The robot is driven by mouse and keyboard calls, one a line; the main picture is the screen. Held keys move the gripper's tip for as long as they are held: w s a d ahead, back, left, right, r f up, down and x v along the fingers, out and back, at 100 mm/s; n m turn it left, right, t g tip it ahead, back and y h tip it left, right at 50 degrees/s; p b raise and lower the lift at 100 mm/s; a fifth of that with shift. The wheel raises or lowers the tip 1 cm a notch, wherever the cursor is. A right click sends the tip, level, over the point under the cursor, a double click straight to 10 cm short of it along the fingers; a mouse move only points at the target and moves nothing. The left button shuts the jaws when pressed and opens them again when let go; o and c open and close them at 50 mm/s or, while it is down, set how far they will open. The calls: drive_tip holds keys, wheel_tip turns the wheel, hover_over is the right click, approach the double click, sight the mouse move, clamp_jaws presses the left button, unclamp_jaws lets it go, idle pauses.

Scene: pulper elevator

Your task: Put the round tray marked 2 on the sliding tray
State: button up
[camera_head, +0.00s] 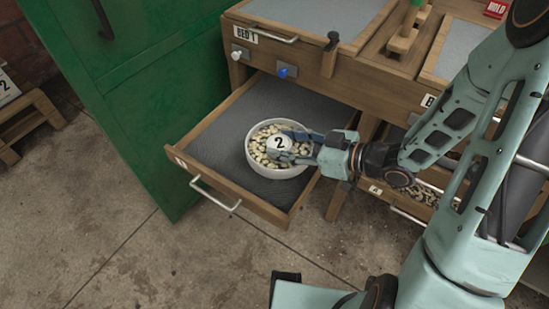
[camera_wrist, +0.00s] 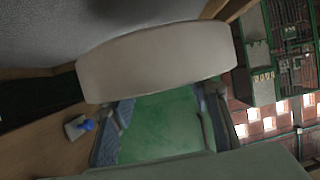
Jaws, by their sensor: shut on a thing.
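The round white tray marked 2 (camera_head: 262,170) is full of pale beans and sits level within the outline of the pulled-out sliding tray (camera_head: 215,149). Whether it rests on the grey floor or hangs just above it is hard to tell. A white disc with a 2 shows among the beans. In the wrist view, the round tray's pale wall (camera_wrist: 155,60) fills the upper middle, close to the fingers.
The sliding tray has a wooden frame and a metal handle (camera_head: 216,195), under the BED 1 bench (camera_head: 320,65). A blue knob (camera_head: 284,72) and a white knob (camera_head: 239,53) are above it. A green cabinet (camera_head: 140,100) stands close on the left. Grey floor is clear in front.

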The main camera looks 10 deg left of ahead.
sight(277, 146)
drive_tip(key=f, duration=0.1)
drive_tip(key=w+a+f, duration=0.1)
drive_tip(key=a+f+b, duration=0.1)
drive_tip(key=shift+w+a+f, duration=0.15)
drive_tip(key=shift+w+f, duration=0.05)
drive_tip(key=shift+w, duration=0.1)
drive_tip(key=shift+w+a+f+b, duration=0.15)
drive_tip(key=shift+f+b, duration=0.25)
drive_tip(key=shift+f, duration=0.55)
drive_tip(key=shift+w+a+f+b, duration=0.1)
drive_tip(key=shift+f+b, duration=0.3)
drive_tip(key=shift+f, duration=0.5)
drive_tip(key=shift+f, duration=0.2)
drive_tip(key=o, duration=1.5)
drive_tip(key=shift+r, duration=0.1)
drive_tip(key=shift+r, duration=0.15)
drive_tip(key=p+v, duration=0.3)
drive_tip(key=v, duration=0.9)
drive_tip(key=shift+p, duration=0.3)
